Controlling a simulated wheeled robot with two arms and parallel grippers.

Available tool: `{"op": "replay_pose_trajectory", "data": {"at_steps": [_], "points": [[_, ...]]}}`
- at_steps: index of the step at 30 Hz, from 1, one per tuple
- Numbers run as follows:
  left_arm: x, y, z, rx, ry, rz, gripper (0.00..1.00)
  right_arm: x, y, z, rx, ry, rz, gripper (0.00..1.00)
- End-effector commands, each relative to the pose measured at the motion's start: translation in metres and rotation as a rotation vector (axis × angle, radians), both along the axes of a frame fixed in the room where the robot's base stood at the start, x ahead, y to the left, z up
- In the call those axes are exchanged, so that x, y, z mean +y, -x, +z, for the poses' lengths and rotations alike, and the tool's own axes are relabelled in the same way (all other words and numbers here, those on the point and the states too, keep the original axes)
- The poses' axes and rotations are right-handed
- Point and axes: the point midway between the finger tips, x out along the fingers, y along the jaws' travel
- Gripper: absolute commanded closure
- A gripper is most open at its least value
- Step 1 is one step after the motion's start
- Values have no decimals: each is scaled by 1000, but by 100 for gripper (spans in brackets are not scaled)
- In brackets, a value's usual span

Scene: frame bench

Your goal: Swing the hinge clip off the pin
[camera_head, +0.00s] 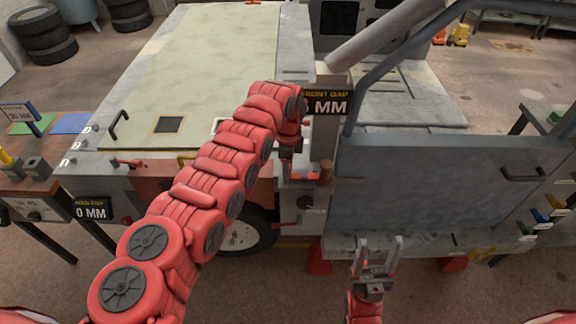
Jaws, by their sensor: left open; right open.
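My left arm reaches across the middle to the corner post. Its gripper (291,150) points down there, mostly hidden by the arm, and its fingers are hard to make out. I cannot clearly pick out the hinge clip; small red and grey parts crowd the area by the pin. My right gripper (379,246) is open and empty, fingers pointing up, low in front of the grey door (440,190), below and right of the pin.
A pale green hood panel (200,60) fills the upper left. A black sign reading "FRONT GAP" (326,103) is on the post above the pin. A side bench (40,190) stands at the left. A wheel (242,235) sits below my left arm. Dark bars rise beside the door.

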Motion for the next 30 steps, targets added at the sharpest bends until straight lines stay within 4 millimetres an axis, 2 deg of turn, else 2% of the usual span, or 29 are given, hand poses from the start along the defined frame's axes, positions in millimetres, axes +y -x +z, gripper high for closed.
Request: {"op": "replay_pose_trajectory", "data": {"at_steps": [4,14,23,30], "points": [[0,0,0,-1,0,0,40,0,0,0,0,0,0,40],[0,0,0,-1,0,0,99,0,0,0,0,0,0,40],[0,0,0,-2,1,7,100,0,0,-1,0,0,0,40],[0,2,-2,-7,4,84,100,0,0,-11,0,0,0,40]]}}
